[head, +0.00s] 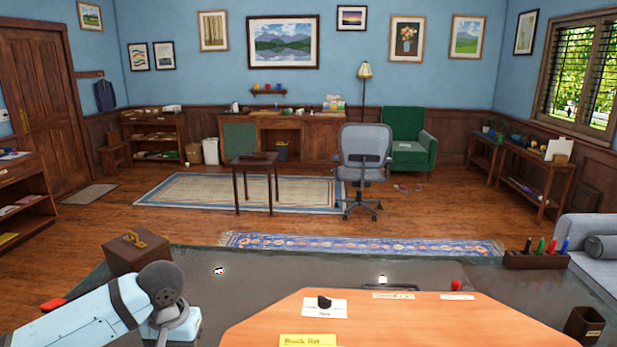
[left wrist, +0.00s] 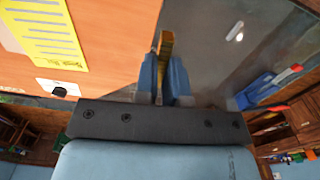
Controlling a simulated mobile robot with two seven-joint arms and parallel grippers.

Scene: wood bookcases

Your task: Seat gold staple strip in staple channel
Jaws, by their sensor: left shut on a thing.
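My left gripper (left wrist: 165,68) shows in the left wrist view, its two blue fingers shut on the gold staple strip (left wrist: 166,44). The strip stands narrow between the fingers and sticks out beyond their tips, over the dark desk top beside the orange wood board. A blue object (left wrist: 262,90) with a red and white end lies to the right in that view; I cannot tell whether it is the stapler. No staple channel can be made out. In the head view my left arm comes in at lower left, its fingers not visible. My right gripper is in neither view.
In the head view, a brown box (head: 137,255) with a gold-coloured piece on top stands at the desk's left. A pen holder (head: 537,260) and a dark cup (head: 584,325) stand at the right. A yellow note (head: 308,341) lies on the orange board (head: 400,325). The desk's middle is mostly clear.

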